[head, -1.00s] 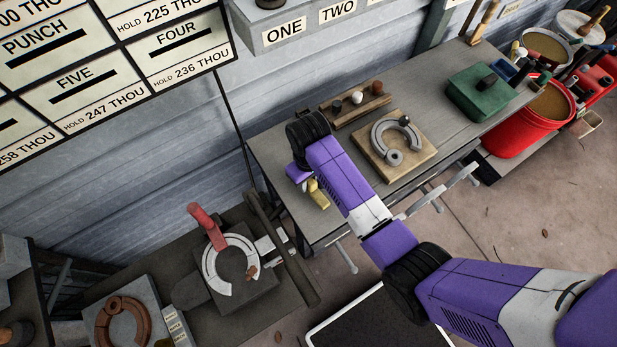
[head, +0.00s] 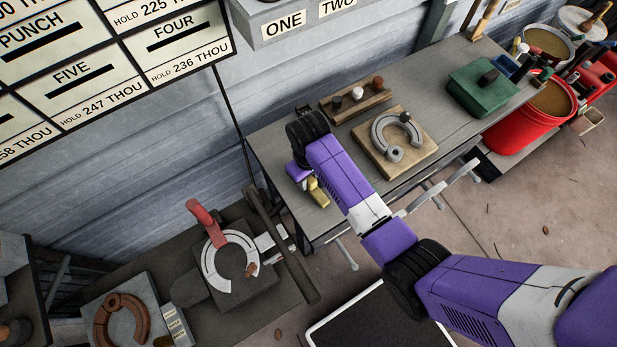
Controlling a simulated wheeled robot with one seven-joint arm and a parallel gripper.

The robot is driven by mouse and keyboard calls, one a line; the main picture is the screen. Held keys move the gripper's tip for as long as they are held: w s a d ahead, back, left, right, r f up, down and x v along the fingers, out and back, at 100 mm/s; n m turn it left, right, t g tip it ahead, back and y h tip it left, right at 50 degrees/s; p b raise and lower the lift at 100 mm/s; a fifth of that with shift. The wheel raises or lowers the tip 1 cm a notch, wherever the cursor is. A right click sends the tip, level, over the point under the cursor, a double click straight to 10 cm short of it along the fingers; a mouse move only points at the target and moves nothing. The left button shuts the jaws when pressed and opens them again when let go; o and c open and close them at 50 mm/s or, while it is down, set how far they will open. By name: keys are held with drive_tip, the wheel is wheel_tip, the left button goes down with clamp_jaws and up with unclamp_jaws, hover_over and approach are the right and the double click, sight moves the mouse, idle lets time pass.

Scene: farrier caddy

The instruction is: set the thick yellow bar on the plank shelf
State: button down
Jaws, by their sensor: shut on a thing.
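The thick yellow bar (head: 318,192) hangs in my gripper (head: 311,183), which is shut on it. Bar and gripper appear over the left end of the grey table, close to its front edge. My purple arm and wrist hide part of the gripper, and I cannot tell how high the bar is above the table. A long wooden plank piece (head: 345,112) lies at the table's back, behind my wrist, with a black, a white and a brown knob on it. I cannot tell for sure whether it is the plank shelf.
A wooden board (head: 375,155) with a grey horseshoe lies right of my wrist. A green box (head: 480,91) stands farther right, beyond bare tabletop (head: 432,95). A red bucket (head: 528,125) stands past the table. A lower bench (head: 215,325) at left holds a white horseshoe and red-handled tool.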

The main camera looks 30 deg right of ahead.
drive_tip(key=shift+f, duration=0.2)
drive_tip(key=c, duration=1.1)
unclamp_jaws()
drive_tip(key=shift+o, duration=0.2)
wheel_tip(320, 180, up, 8)
drive_tip(key=shift+f+b, duration=0.15)
drive_tip(key=shift+b, duration=0.15)
drive_tip(key=shift+r+p, duration=2)
drive_tip(key=shift+r, duration=0.25)
